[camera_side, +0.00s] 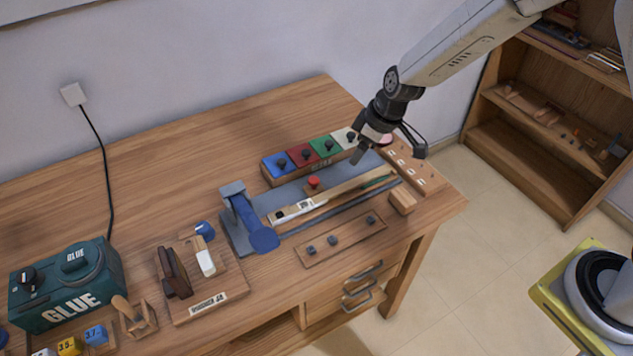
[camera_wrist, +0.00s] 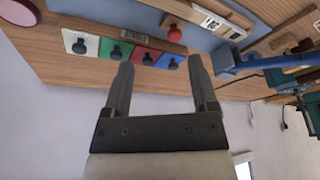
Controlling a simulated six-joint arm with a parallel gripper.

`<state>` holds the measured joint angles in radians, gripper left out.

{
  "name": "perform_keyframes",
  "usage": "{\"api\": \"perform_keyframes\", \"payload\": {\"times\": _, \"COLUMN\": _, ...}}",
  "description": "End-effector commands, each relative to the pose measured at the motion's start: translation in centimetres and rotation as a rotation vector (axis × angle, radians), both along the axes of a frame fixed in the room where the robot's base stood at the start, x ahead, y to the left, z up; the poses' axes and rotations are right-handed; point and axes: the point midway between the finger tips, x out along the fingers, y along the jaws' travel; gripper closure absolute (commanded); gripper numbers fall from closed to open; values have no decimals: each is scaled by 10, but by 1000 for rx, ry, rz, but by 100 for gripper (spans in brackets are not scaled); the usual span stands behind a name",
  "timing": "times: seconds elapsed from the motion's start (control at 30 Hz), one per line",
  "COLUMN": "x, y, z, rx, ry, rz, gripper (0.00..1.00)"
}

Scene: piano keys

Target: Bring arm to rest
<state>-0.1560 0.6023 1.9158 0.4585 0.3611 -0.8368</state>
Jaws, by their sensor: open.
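My gripper (camera_side: 388,153) hangs above the right end of the wooden workbench (camera_side: 200,140) in the side view, near the white square of a coloured block row. In the wrist view my gripper (camera_wrist: 162,85) shows two dark fingers spread apart with nothing between them. The row has blue (camera_side: 281,164), red (camera_side: 303,154), green (camera_side: 325,146) and white (camera_side: 345,138) squares with dark knobs. The fingertips appear apart from the row, though the exact height is hard to tell.
A blue lever tool (camera_side: 250,220) and a red button (camera_side: 314,182) stand on the bench. A green glue machine (camera_side: 68,280) is at the left. A shelf (camera_side: 560,120) stands at the right. The back middle of the bench is clear.

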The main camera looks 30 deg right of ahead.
Motion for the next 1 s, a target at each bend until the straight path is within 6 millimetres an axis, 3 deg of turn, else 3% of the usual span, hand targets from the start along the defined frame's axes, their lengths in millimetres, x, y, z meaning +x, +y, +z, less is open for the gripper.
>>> {"api": "perform_keyframes", "payload": {"times": 0.3, "x": -71, "y": -50, "z": 38, "rx": -23, "ry": 51, "rz": -240, "gripper": 25}}
{"api": "perform_keyframes", "payload": {"times": 0.7, "x": -164, "y": -94, "z": 57, "rx": -47, "ry": 86, "rz": -519, "gripper": 25}}
{"api": "perform_keyframes", "payload": {"times": 0.83, "x": -180, "y": -100, "z": 58, "rx": -51, "ry": 91, "rz": -568, "gripper": 25}}
{"api": "perform_keyframes", "payload": {"times": 1.0, "x": -187, "y": -102, "z": 58, "rx": -52, "ry": 93, "rz": -588, "gripper": 25}}
